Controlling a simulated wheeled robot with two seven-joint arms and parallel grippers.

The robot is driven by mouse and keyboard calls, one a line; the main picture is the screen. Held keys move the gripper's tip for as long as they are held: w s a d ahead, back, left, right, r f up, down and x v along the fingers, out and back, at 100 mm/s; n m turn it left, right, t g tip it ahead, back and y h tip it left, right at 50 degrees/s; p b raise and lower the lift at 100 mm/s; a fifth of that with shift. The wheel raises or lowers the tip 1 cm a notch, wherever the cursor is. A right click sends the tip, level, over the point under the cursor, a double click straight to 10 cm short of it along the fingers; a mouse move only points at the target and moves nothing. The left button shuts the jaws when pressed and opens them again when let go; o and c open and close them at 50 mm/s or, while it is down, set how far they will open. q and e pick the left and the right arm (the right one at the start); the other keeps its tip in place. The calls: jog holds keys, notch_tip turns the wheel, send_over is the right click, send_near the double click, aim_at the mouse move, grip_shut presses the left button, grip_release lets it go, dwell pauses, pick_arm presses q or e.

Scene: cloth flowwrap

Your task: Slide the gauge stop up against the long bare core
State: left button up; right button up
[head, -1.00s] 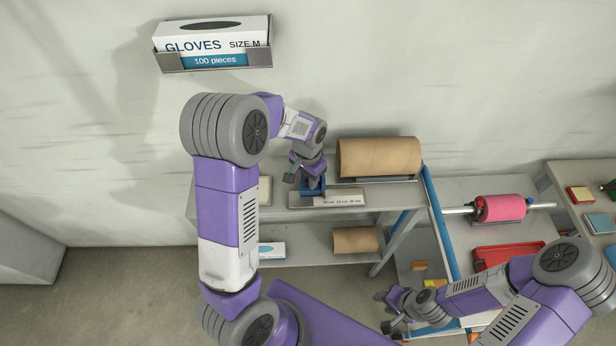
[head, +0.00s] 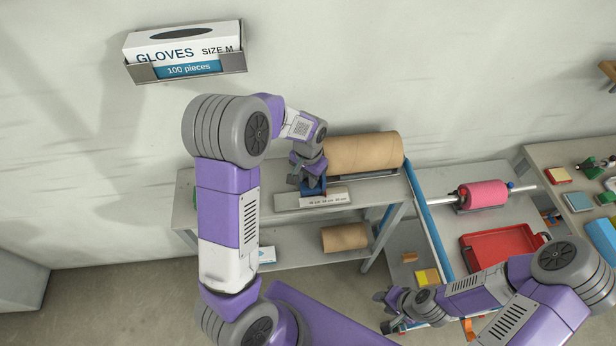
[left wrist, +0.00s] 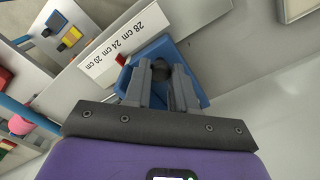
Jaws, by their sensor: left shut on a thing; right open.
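The long bare core (head: 366,153) is a brown cardboard tube lying on the top shelf. The blue gauge stop (head: 314,188) stands at its left, behind the scale plate (head: 325,200). My left gripper (head: 311,178) is over the stop; in the left wrist view its fingers close on the dark knob of the blue stop (left wrist: 194,88). A red pointer (left wrist: 120,60) on the stop lies beside the scale marked 28, 24 and 20 cm. My gripper hides the core's left end, so I cannot tell whether stop and core touch. My right gripper (head: 384,308) is open and empty, low at right.
A shorter core (head: 345,237) lies on the lower shelf. A glove box (head: 185,47) hangs on the wall.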

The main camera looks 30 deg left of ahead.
pick_arm(q)
jog(key=o, duration=0.5)
notch_tip(320, 180, up, 8)
jog(key=shift+f+p, duration=0.2)
jog(key=shift+p, duration=0.2)
dwell(0.3)
